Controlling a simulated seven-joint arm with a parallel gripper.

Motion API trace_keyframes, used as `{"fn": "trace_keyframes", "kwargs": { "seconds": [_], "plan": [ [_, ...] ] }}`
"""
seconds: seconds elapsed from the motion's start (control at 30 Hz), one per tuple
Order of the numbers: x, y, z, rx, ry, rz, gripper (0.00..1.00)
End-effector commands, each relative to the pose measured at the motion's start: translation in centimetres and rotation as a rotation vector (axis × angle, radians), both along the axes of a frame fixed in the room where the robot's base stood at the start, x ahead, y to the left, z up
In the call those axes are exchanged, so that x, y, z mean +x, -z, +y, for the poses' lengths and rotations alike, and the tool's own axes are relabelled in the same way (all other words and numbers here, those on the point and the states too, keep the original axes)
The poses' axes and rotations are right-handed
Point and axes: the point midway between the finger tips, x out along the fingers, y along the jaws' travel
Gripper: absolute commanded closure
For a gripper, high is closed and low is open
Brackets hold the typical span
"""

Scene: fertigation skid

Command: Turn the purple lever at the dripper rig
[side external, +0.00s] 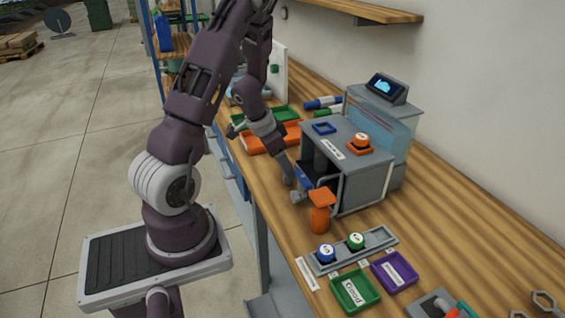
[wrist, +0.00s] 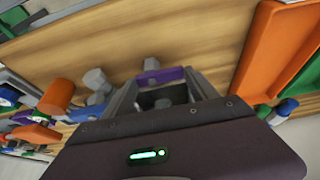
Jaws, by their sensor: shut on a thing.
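The purple lever (wrist: 160,76) shows in the wrist view as a short bar between the fingertips of my gripper (wrist: 162,86). The fingers are closed on it, one at each side. A grey hexagonal knob (wrist: 151,64) stands just beyond the lever. Another grey knob (wrist: 95,79) stands to the left, outside the fingers. In the side view my gripper (side external: 287,176) reaches down to the bench, left of the grey cabinet. The lever cannot be made out there, and its angle is hard to judge.
An orange bottle (side external: 319,219) stands close to the gripper, before the grey cabinet (side external: 367,185). An orange tray (wrist: 288,50) lies right in the wrist view. A rack with blue and green capped pots (side external: 378,238), a green tray (side external: 340,298) and a purple tray (side external: 408,282) lie nearer.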

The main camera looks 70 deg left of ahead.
Motion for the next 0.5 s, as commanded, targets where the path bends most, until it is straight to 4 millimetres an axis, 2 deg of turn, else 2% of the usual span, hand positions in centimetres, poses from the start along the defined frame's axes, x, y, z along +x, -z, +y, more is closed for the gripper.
{"fn": "trace_keyframes", "kwargs": {
  "seconds": [0.1,0.13,0.17,0.5],
  "plan": [
    [-0.07,0.03,-0.01,0.003,0.003,0.003,0.73],
    [-0.07,0.03,0.00,0.003,0.003,0.003,0.29],
    [-0.08,0.03,-0.01,0.003,0.003,0.003,0.24],
    [-0.16,-0.52,0.00,0.003,0.002,0.000,0.24]
  ]
}}
